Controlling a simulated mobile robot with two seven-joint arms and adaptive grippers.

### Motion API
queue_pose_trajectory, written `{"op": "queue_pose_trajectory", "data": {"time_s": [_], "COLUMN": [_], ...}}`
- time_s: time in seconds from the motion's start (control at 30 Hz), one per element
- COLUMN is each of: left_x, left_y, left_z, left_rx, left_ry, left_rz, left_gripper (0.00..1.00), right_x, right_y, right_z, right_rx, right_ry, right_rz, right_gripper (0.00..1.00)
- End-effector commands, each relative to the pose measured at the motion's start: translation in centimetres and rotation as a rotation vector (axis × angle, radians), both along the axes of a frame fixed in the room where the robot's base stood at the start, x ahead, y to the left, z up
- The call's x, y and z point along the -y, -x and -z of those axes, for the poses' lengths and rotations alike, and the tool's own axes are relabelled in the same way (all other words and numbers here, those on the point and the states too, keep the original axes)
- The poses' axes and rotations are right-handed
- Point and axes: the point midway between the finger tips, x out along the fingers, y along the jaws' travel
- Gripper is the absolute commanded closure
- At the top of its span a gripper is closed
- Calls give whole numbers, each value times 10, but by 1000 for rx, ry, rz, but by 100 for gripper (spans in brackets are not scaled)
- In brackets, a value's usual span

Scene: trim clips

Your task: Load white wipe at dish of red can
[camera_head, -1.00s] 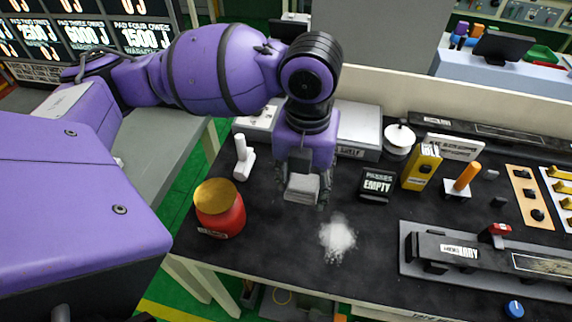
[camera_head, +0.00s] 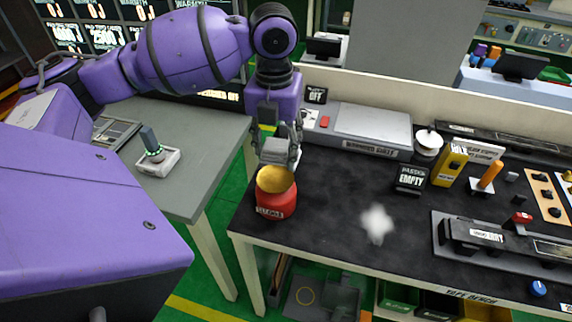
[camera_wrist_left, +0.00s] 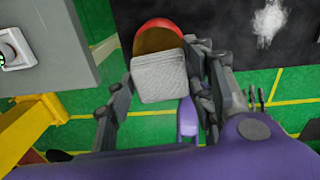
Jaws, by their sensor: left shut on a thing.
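The red can (camera_head: 276,205) stands upright near the left front corner of the black bench, with a shallow gold dish (camera_head: 275,181) on top. My left gripper (camera_head: 277,158) is shut on the white wipe (camera_head: 274,154), a pale folded block. In the head view it hangs just above and at the back of the dish. In the left wrist view the wipe (camera_wrist_left: 160,78) lies between my left fingers (camera_wrist_left: 160,95) and covers part of the dish (camera_wrist_left: 158,42). I cannot tell whether wipe and dish touch. My right gripper is in no view.
A white powdery patch (camera_head: 377,222) lies on the bench right of the can. A small sign reading EMPTY (camera_head: 411,179), a yellow box (camera_head: 451,166) and an orange-handled tool (camera_head: 487,178) stand further right. A grey table (camera_head: 200,185) is at the left, across a gap.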

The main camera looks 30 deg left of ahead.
Motion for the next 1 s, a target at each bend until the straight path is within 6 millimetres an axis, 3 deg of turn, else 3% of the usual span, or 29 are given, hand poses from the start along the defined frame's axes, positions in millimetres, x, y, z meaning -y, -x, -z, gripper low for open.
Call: {"op": "queue_pose_trajectory", "data": {"time_s": [0.33,0.53,0.8,1.0], "left_x": [-2,-2,-2,-2], "left_y": [-4,-4,-3,-4], "left_z": [6,24,53,60], "left_rx": [-6,-11,-12,-4], "left_ry": [12,10,10,10], "left_rz": [95,93,94,93], "left_gripper": [72,72,72,72], "right_x": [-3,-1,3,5], "right_y": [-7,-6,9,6], "right_z": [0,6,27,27], "right_rx": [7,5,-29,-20], "right_ry": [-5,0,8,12], "right_rz": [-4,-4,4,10], "right_gripper": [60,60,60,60]}}
